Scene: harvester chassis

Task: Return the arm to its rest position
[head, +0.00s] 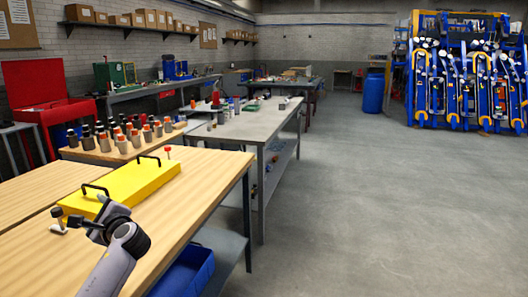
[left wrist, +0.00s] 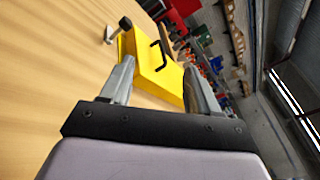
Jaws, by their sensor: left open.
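My left arm (head: 112,262) reaches in from the bottom left of the head view, above the wooden table (head: 185,215). My left gripper (left wrist: 160,75) is open in the left wrist view, its two grey fingers apart with nothing held between them. In the head view the gripper (head: 92,221) is small and partly hidden by my wrist. It is near the front end of a yellow case (head: 125,188) with two black handles. The case also shows beyond the fingers in the left wrist view (left wrist: 150,72). My right gripper is not in view.
A small metal piece with a dark knob (head: 58,220) stands left of the gripper. Several dark and orange tool holders (head: 130,135) stand behind the case. A blue bin (head: 185,272) is under the table. A grey bench (head: 255,125) stands farther back. Open floor (head: 390,210) lies right.

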